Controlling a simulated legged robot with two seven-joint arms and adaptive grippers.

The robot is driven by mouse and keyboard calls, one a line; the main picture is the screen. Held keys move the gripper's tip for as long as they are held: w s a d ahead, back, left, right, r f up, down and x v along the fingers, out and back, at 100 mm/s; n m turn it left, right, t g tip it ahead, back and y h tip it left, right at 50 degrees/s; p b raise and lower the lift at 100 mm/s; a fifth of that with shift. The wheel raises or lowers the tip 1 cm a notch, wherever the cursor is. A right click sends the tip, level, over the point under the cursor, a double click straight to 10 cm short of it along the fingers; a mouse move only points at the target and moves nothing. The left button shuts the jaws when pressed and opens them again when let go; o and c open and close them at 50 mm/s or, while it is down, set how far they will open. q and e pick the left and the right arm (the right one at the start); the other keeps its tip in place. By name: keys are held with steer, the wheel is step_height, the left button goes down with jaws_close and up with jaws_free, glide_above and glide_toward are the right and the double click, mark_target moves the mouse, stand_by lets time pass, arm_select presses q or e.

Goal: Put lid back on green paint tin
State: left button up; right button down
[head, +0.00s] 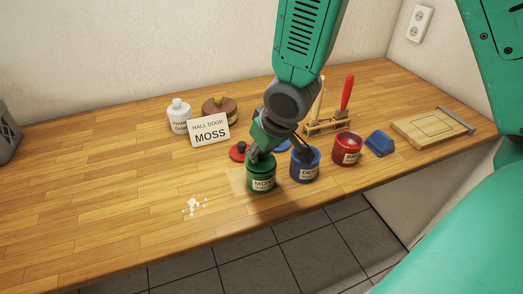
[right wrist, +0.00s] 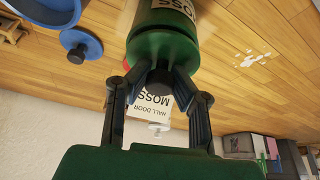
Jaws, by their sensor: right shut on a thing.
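The green paint tin (head: 262,182), labelled MOSS, stands upright near the front edge of the bench. It also shows at the top of the right wrist view (right wrist: 178,18). My right gripper (head: 256,156) comes down from above over this tin. In the right wrist view its fingers (right wrist: 159,80) are closed on the dark knob of the green lid (right wrist: 160,52). The lid is at the tin's mouth; I cannot tell whether it is fully seated. In the head view the gripper largely hides the lid. My left gripper is not in view.
The blue tin (head: 305,165) stands close to the right; the red tin (head: 347,150) is beyond it. A red lid (head: 238,152) and blue lid (right wrist: 76,42) lie behind. A MOSS sign (head: 209,131) stands behind left. White spots (head: 194,205) mark the clear front-left bench.

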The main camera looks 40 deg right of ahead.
steer(key=shift+d+f, duration=0.1)
steer(key=shift+d, duration=0.5)
steer(key=shift+a, duration=0.6)
steer(key=c, duration=1.5)
jaws_free()
steer(key=shift+o, duration=0.8)
steer(key=shift+d, duration=0.3)
steer(key=o, duration=0.5)
steer(key=shift+d, duration=0.1)
steer(key=shift+c, duration=0.2)
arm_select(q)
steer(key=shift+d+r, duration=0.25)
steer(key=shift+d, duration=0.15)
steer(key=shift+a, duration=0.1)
arm_select(e)
steer(key=shift+a, duration=0.2)
